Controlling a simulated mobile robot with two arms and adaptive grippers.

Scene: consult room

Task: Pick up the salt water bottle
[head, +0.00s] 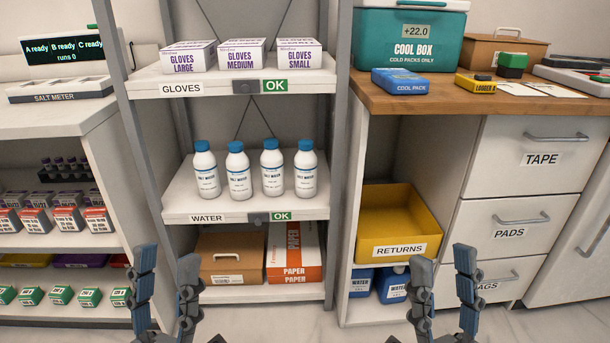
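Several white salt water bottles with blue caps stand upright in a row on the middle shelf, the one labelled WATER. They are the leftmost bottle (206,171), a second bottle (238,172), a third bottle (272,169) and the rightmost bottle (305,170). My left gripper (164,268) is open and empty, low in front of the shelf unit's left side. My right gripper (445,270) is open and empty, low in front of the drawer cabinet. Both are well apart from the bottles.
The WATER shelf (200,215) has free room beside and in front of the bottles. Glove boxes (240,55) sit on the shelf above. A cardboard box (230,258) and a paper box (292,252) stand below. A yellow RETURNS bin (396,215) is right of the shelf post.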

